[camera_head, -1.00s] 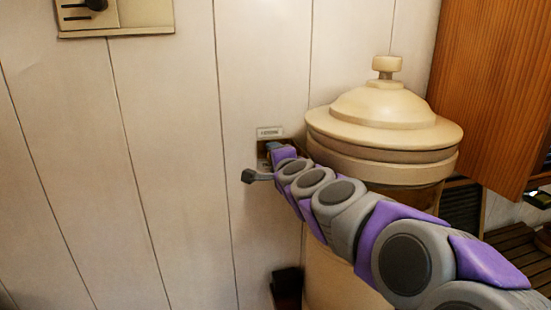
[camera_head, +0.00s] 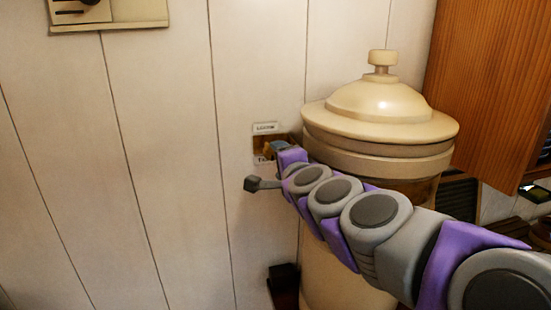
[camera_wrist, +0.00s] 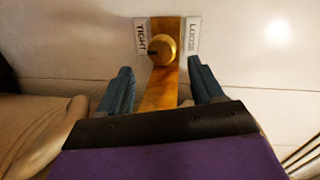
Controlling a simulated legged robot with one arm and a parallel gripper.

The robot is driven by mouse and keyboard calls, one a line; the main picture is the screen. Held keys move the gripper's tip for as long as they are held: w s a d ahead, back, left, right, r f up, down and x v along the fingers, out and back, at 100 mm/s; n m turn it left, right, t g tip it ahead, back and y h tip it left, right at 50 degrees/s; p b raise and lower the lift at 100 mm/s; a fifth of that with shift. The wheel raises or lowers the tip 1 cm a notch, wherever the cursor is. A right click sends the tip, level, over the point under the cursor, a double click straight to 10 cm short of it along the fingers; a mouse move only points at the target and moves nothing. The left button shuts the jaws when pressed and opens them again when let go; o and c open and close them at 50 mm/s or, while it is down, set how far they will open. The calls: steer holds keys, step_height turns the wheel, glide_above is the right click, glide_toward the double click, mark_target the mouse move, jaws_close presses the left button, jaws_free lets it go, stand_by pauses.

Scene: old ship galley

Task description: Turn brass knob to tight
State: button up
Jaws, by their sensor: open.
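The brass knob (camera_wrist: 162,48) sits on a brass plate (camera_wrist: 160,92) on the pale wall. In the wrist view, a TIGHT label (camera_wrist: 141,37) is left of it and a LOOSE label (camera_wrist: 193,36) right of it. A dark mark on the knob's face lies on the TIGHT side. My gripper (camera_wrist: 160,68) is open, its blue-grey fingers apart on either side of the plate, short of the knob and not visibly touching it. In the head view my gripper (camera_head: 282,148) is at the plate (camera_head: 263,145), beside the upper label (camera_head: 266,128); the knob cannot be made out there.
A large cream lidded canister (camera_head: 380,128) stands right of the plate, behind my arm. A wooden cabinet (camera_head: 480,90) is at the upper right. A switch panel (camera_head: 108,14) is at the upper left. A dark box (camera_head: 284,280) is low by the canister.

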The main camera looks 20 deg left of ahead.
steer(key=f+v, duration=0.1)
steer(key=v, duration=0.7)
steer(key=shift+s+d+r, duration=0.2)
steer(key=shift+s+r, duration=0.2)
steer(key=shift+s, duration=0.05)
steer(key=s+d+f+n+g+h+b, duration=0.1)
steer(key=s+d+f+n+g+b, duration=0.2)
steer(key=f, duration=0.5)
steer(key=s+d+f+n+g+h+b, duration=0.1)
steer(key=s+d+f+n+g, duration=0.15)
steer(key=s+f, duration=0.45)
steer(key=s+d+f+n+g+h+b, duration=0.1)
steer(key=s+d+f+n+g+b, duration=0.2)
steer(key=f, duration=0.6)
steer(key=s+d+f+g+h+b, duration=0.1)
steer(key=s+d+f+g+h, duration=0.2)
steer(key=s+d+f, duration=0.4)
steer(key=s+d+f+g+h+b, duration=0.2)
steer(key=s+d+f, duration=0.5)
steer(key=s+d, duration=0.4)
steer(key=shift+d+n+g+h, duration=0.45)
steer(key=shift+d+g+h, duration=0.3)
steer(key=shift+g, duration=0.1)
steer(key=shift+s+f, duration=0.1)
